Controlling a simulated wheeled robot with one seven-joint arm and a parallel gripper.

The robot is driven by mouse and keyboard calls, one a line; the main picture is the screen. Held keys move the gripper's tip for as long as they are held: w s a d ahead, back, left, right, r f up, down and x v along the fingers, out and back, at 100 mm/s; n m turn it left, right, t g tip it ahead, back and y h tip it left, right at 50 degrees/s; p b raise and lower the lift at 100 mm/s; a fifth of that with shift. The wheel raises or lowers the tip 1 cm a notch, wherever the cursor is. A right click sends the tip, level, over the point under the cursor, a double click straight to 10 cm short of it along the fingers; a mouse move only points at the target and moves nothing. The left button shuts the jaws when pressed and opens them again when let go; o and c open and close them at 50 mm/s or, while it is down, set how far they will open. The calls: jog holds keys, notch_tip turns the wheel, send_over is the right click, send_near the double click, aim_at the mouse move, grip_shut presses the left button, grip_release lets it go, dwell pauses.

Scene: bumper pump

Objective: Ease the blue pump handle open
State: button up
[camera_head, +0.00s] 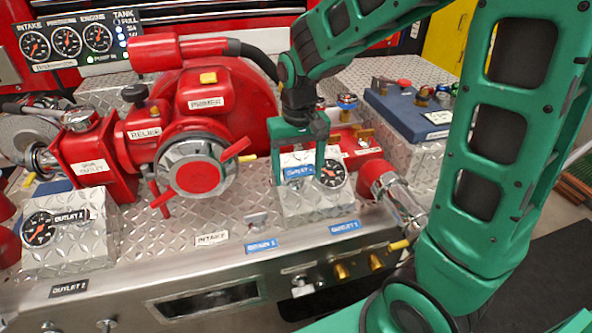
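A small blue piece marked OUTLET 1 (297,172) sits on the front of a silver tread-plate gauge box, right of the pump's middle. It is the likeliest blue pump handle, but its shape is too small to tell from a flat label. My green gripper (298,181) points down in front of the box. Its two fingers are spread, one on each side of the blue piece. I cannot tell whether either finger touches it. No gap closes on anything that I can see. The gripper's body and wrist hide part of the red pump behind.
A round gauge (332,173) sits just right of the fingers. The red pump body (207,98) and its capped intake (196,168) stand to the left. A red-capped outlet pipe (376,178) is close on the right. A blue panel (408,113) lies behind.

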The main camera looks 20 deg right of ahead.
aim_at(299, 169)
notch_tip(299, 169, up, 11)
jog(key=shift+f, duration=0.15)
dwell(0.4)
dwell(3.1)
jog(key=shift+o, duration=1.4)
jog(key=shift+s, duration=0.25)
notch_tip(299, 169, down, 11)
jog(key=shift+r, duration=0.1)
